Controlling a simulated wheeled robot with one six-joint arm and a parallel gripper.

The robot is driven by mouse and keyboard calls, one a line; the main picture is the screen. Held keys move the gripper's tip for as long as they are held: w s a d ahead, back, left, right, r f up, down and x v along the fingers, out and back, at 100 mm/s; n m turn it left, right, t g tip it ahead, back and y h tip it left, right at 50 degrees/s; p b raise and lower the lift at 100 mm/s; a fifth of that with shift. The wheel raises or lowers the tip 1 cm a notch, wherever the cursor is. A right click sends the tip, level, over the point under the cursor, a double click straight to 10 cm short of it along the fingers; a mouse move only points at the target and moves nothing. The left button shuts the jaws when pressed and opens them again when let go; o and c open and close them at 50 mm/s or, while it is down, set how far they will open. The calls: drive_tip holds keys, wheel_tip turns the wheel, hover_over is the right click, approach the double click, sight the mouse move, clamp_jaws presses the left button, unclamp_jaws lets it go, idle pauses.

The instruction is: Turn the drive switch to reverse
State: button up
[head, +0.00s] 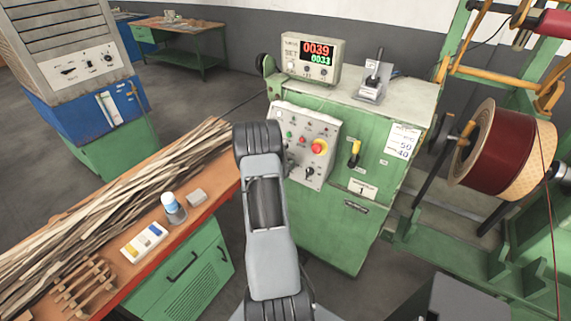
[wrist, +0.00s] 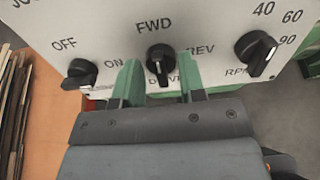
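The drive switch (wrist: 160,62) is a black knob in the wrist view, on a pale panel. FWD is printed above it and REV to its right; the label below is partly hidden. A pale mark shows on the lower part of its grip; I cannot tell for certain which setting it is at. My gripper (wrist: 160,72) is open, with one green finger left of the knob and one right of it. Gaps show between the fingers and the knob. In the head view my arm covers part of the green machine's control panel (head: 306,139), and my fingers are hidden.
An OFF/ON knob (wrist: 81,73) is left of the drive switch and an RPM knob (wrist: 256,52) right of it. In the head view, an orange-topped bench (head: 205,212) with wood strips stands left, and a dark red coil (head: 500,150) on a green frame stands right.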

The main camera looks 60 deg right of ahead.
clamp_jaws()
